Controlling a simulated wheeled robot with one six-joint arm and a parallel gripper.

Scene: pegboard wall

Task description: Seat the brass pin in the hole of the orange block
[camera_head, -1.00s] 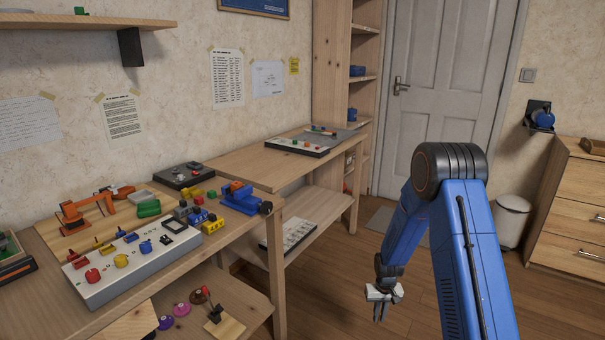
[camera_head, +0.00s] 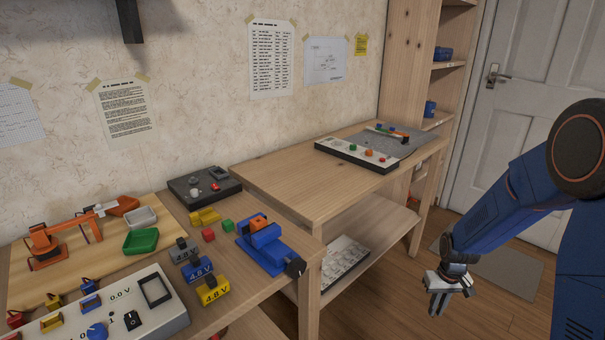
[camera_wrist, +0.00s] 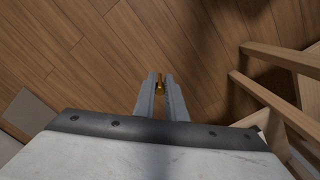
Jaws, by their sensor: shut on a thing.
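The brass pin (camera_wrist: 159,84) shows as a small golden piece between the two grey fingers of my gripper (camera_wrist: 160,77) in the wrist view. The fingers are shut on it. In the head view my gripper (camera_head: 438,304) hangs low over the floor, to the right of the benches and well apart from them; the pin cannot be made out there. An orange block (camera_head: 258,222) sits in the jaws of a blue vise (camera_head: 266,250) near the right end of the near bench. Its hole is too small to make out.
A white switch panel (camera_head: 100,318) lies in front. A second bench (camera_head: 270,180) extends behind. Open floor (camera_head: 375,300) lies between benches and gripper.

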